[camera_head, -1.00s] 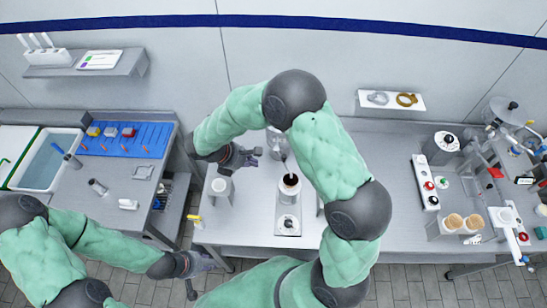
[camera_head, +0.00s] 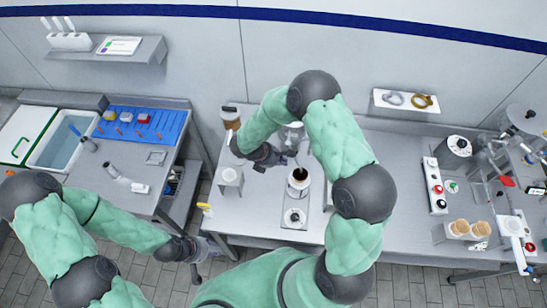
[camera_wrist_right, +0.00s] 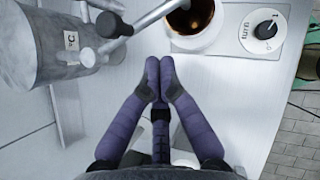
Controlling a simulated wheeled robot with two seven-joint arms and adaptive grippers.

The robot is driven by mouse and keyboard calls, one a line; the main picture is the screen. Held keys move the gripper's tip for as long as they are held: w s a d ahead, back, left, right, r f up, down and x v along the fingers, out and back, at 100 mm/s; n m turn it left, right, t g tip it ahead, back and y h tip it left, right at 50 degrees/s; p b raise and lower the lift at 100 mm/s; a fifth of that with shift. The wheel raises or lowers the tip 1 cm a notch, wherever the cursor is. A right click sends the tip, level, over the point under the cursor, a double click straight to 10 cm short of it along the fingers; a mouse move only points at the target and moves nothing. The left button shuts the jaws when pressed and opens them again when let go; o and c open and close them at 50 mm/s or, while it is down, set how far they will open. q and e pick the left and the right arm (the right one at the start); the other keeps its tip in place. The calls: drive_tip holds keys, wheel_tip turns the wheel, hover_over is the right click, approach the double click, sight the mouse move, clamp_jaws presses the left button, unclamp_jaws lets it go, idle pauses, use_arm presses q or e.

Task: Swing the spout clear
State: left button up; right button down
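The spout (camera_wrist_right: 152,17) is a thin metal tube in the right wrist view, running from beside a steel vessel (camera_wrist_right: 65,40) with a °C label toward a white cup (camera_wrist_right: 195,28) of dark liquid. A black knob (camera_wrist_right: 111,24) sits at the spout's vessel end. My right gripper (camera_wrist_right: 160,78) has its purple fingertips together, with nothing seen between them, below and apart from the spout in that picture. In the head view my right gripper (camera_head: 272,157) is left of the vessel (camera_head: 291,136) and cup (camera_head: 299,184). My left gripper (camera_head: 207,248) is low, off the bench's left front; its fingers are unclear.
A dial marked "turn" (camera_wrist_right: 266,29) is beside the cup. A small white stand (camera_head: 230,177) and a brown-topped container (camera_head: 230,118) are at the bench's left.

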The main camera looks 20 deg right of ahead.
drive_tip(key=shift+d+f+p, duration=0.15)
drive_tip(key=shift+d+f, duration=0.05)
drive_tip(key=shift+d, duration=0.5)
drive_tip(key=shift+d+f+p, duration=0.15)
drive_tip(key=shift+d+f, duration=0.05)
drive_tip(key=shift+d, duration=0.45)
drive_tip(key=shift+s+d+n+b, duration=0.2)
drive_tip(key=shift+d+n+b, duration=0.05)
drive_tip(key=shift+n+b, duration=0.2)
